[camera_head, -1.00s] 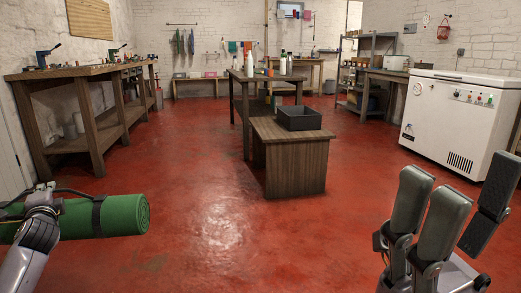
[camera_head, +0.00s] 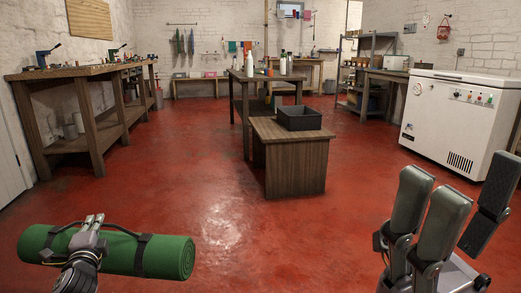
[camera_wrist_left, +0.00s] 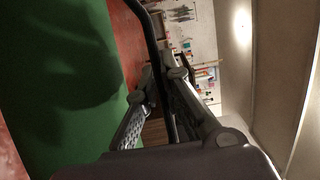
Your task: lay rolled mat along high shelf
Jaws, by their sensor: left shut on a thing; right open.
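The rolled green mat (camera_head: 165,256) with black straps lies roughly level at the lower left of the head view, its rolled end facing right. My left gripper (camera_head: 92,222) is shut on the mat near its left part, around the black strap. In the left wrist view the mat (camera_wrist_left: 60,90) fills the left side, with a black strap and the left gripper's fingers (camera_wrist_left: 155,100) beside it. My right gripper (camera_head: 450,215) is open and empty at the lower right. A shelf rack (camera_head: 368,70) stands at the back right; I cannot tell whether it is the high shelf.
A low wooden bench (camera_head: 290,165) with a black crate (camera_head: 299,117) stands in the middle. A long workbench (camera_head: 85,72) runs along the left wall. A white chest freezer (camera_head: 455,120) stands at right. The red floor (camera_head: 215,215) ahead is clear.

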